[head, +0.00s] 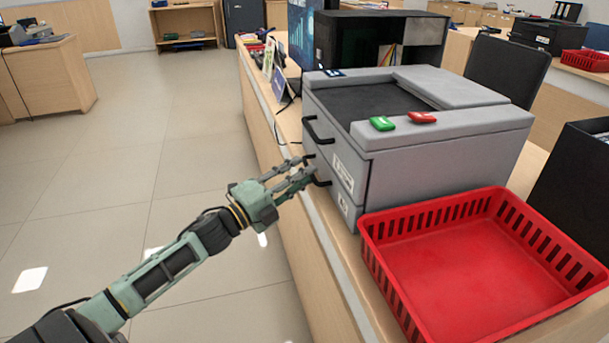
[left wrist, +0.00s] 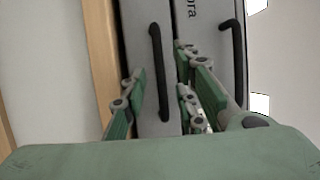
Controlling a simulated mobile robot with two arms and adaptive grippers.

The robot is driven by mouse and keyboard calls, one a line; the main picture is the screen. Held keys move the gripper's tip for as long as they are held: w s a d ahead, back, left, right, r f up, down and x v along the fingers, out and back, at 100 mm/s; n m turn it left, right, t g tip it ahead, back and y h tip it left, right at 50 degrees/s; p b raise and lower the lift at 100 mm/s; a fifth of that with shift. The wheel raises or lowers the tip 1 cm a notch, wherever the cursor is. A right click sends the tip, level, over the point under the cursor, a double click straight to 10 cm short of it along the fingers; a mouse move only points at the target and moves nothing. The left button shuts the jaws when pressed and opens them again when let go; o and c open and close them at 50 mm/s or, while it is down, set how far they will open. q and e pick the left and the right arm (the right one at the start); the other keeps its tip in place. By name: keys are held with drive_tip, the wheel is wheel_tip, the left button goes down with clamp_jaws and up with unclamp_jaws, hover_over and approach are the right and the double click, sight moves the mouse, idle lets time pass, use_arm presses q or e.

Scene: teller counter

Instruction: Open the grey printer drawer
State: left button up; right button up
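The grey printer (head: 440,140) stands on the counter, with two black handles on its left side. The upper handle (head: 318,131) also shows at the right in the left wrist view (left wrist: 236,60). The lower handle (head: 321,180) is partly hidden by my left gripper (head: 307,166). The drawer fronts look flush with the printer body. In the left wrist view, my left gripper (left wrist: 162,85) is open, and the lower handle (left wrist: 155,70) lies between its two fingers. I cannot tell whether either finger touches it. My right gripper is not in view.
A red basket (head: 373,243) stands on the counter in front of the printer. A green stapler-like block (head: 382,123) and a red one (head: 422,117) lie on the printer top. The floor (head: 170,140) left of the counter is clear.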

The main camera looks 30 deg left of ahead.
use_arm(q)
drive_tip(key=shift+x, duration=0.8)
drive_tip(key=shift+c, duration=0.3)
clamp_jaws()
